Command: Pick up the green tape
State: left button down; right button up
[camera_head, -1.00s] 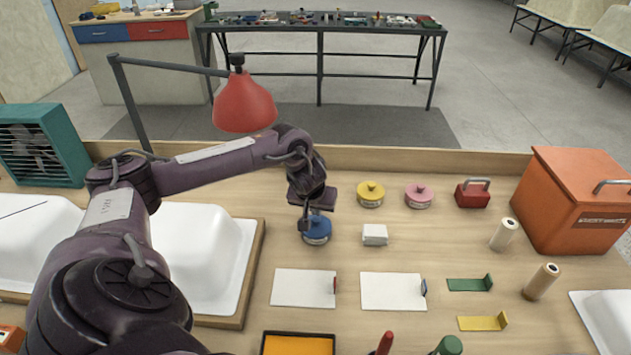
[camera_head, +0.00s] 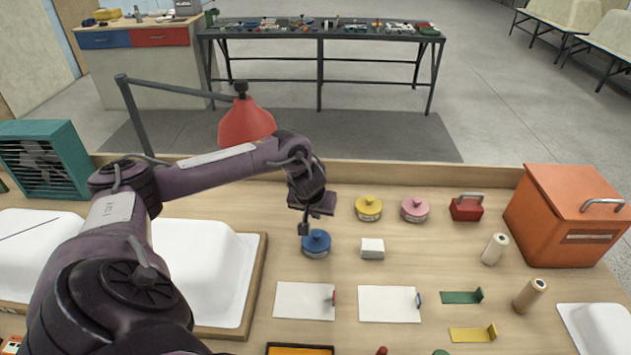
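A flat green strip with an upturned right end (camera_head: 462,297) lies on the workbench at the right, above a similar yellow strip (camera_head: 473,334). It is the thing that best fits the green tape. My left gripper (camera_head: 306,226) is well to the left of it, just above and behind a blue round tin (camera_head: 316,243) in the picture. Its fingers are small and dark, and I cannot tell whether they are open or shut. My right gripper is not in view.
Yellow (camera_head: 368,208) and pink (camera_head: 415,210) tins, a small red box (camera_head: 467,208), two tan rolls (camera_head: 530,294) and an orange box (camera_head: 565,215) stand nearby.

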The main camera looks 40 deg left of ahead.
aim_at(447, 297)
jog(key=k+l, duration=1.1)
jog(key=k, duration=0.2)
